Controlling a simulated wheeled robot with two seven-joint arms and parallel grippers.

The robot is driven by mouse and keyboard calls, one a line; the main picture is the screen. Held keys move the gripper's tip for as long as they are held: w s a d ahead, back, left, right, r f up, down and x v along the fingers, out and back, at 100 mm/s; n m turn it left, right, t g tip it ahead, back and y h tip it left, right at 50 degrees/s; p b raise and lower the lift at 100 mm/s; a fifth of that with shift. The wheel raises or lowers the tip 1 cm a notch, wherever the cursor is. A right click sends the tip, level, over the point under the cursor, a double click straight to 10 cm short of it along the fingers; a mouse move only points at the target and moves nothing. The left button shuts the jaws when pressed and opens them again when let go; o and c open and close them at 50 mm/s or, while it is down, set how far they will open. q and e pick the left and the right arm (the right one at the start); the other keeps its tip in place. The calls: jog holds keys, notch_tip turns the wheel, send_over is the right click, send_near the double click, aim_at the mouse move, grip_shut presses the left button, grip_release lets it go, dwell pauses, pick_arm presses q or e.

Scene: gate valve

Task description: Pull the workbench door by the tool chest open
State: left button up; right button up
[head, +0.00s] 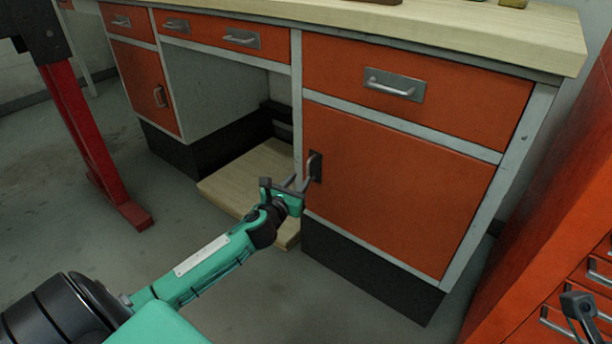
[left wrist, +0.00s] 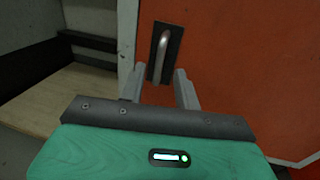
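The orange workbench door (head: 400,195) beside the tool chest is shut, flush with the bench front. Its grey bar handle (head: 312,166) stands upright on a dark plate near the door's left edge. My left gripper (head: 299,183) is at the handle, with its fingers pointing at it. In the left wrist view the two fingers of my left gripper (left wrist: 160,88) are apart, with the handle (left wrist: 162,55) seen between and just beyond their tips. I cannot tell whether they touch it. A dark part at the lower right (head: 580,305) looks like my right gripper, mostly cut off.
The orange tool chest (head: 545,215) stands close on the right. A drawer (head: 420,85) is above the door. Left of the door is an open bay with a wooden board (head: 245,175) low down. A red stand leg (head: 90,140) is at left. Floor in front is clear.

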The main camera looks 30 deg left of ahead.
aim_at(308, 170)
pick_arm(q)
jog(key=shift+w+a+b, duration=0.15)
jog(key=shift+w+b, duration=0.2)
jog(key=shift+w, duration=0.95)
jog(key=shift+w+a+b, duration=0.1)
jog(key=shift+w+b, duration=0.25)
jog(key=shift+w, duration=0.9)
jog(key=shift+c, duration=0.4)
grip_shut()
